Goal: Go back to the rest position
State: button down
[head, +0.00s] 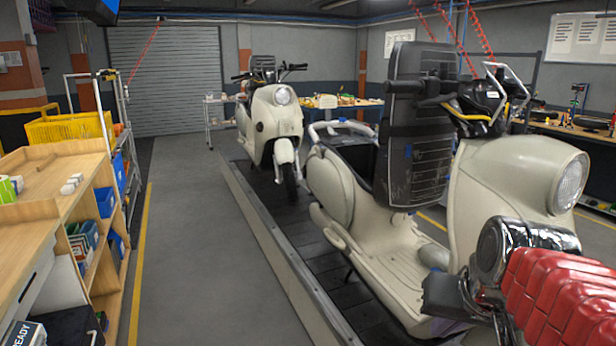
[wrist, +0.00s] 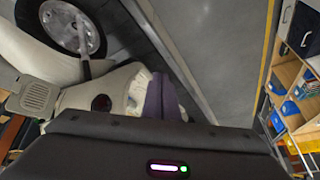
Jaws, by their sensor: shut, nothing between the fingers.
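My gripper (wrist: 162,97) shows in the wrist view as two purple fingers side by side, past the dark housing along the bottom. They are shut with nothing between them. In the head view my gripper (head: 452,327) is low, right of centre, under a dark box-shaped wrist part. It appears in front of the near cream scooter (head: 385,235) and overlaps its lower body in the picture. I cannot tell the gap to the scooter. The wrist view looks down on cream bodywork (wrist: 100,92) and a wheel (wrist: 85,28).
The slat conveyor (head: 330,312) carries the near scooter and a second cream scooter (head: 275,122) farther back. A wooden workbench (head: 25,235) with blue bins and a yellow crate (head: 65,128) stands at the left. The grey floor (head: 195,240) between bench and conveyor is clear.

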jog(key=s+a+f+n, duration=0.3)
jog(key=s+a+f, duration=0.3)
jog(key=s, duration=0.3)
jog(key=shift+a+f, duration=0.25)
jog(key=shift+a, duration=0.05)
jog(key=shift+s, duration=0.1)
